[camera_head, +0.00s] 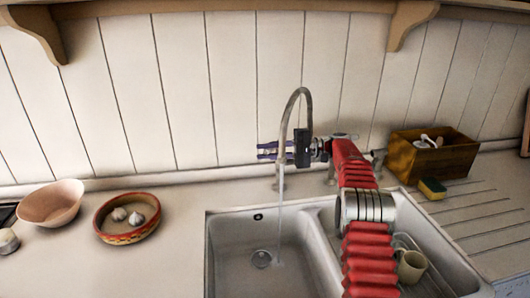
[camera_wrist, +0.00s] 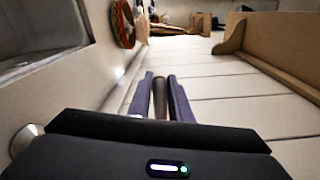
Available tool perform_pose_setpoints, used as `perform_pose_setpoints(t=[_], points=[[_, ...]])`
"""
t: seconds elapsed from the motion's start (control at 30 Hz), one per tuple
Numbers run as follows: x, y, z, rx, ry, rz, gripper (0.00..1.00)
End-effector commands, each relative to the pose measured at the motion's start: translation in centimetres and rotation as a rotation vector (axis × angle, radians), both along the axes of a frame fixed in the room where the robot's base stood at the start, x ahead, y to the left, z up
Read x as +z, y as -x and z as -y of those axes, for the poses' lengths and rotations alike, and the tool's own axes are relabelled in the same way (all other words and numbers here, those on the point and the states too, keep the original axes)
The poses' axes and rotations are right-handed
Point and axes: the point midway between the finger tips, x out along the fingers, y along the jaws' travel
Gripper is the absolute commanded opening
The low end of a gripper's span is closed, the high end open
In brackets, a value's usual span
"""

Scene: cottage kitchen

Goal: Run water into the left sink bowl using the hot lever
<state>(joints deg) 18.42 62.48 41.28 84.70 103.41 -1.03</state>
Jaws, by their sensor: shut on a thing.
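The grey gooseneck tap (camera_head: 305,97) rises behind the sink. A thin stream of water (camera_head: 280,225) runs from its spout into the left sink bowl (camera_head: 234,245), down near the drain. My gripper (camera_head: 267,150) is behind the spout, its purple fingers pointing left. In the wrist view my gripper (camera_wrist: 160,82) is shut on a slim grey-brown bar, which looks like the hot lever (camera_wrist: 160,98). The bar lies lengthwise between the fingers, its near end hidden by the gripper body. In the head view the lever is hidden.
A pink bowl (camera_head: 50,203) and a red-rimmed dish (camera_head: 107,232) with garlic stand on the left counter. A wooden box (camera_head: 458,156) and a sponge (camera_head: 432,189) are at the right. A mug (camera_head: 411,267) is in the right bowl, below my arm. The plank wall is close behind.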

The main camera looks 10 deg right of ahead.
Motion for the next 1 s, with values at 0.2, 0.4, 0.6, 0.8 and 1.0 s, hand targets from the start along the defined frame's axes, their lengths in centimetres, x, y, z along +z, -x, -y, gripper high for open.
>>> perform_pose_setpoints(t=[0.2, 0.4, 0.6, 0.8, 1.0], points=[[-0.89, 0.12, 0.04, 0.007, 0.003, -0.017, 0.00], [-0.92, 0.11, 0.04, 0.006, 0.002, -0.016, 0.19], [-0.66, 0.06, 0.04, 0.004, 0.002, -0.011, 0.33], [-0.39, 0.05, 0.03, 0.003, 0.002, -0.007, 0.36], [-0.30, 0.02, 0.25, 0.003, 0.002, -0.004, 0.36]])
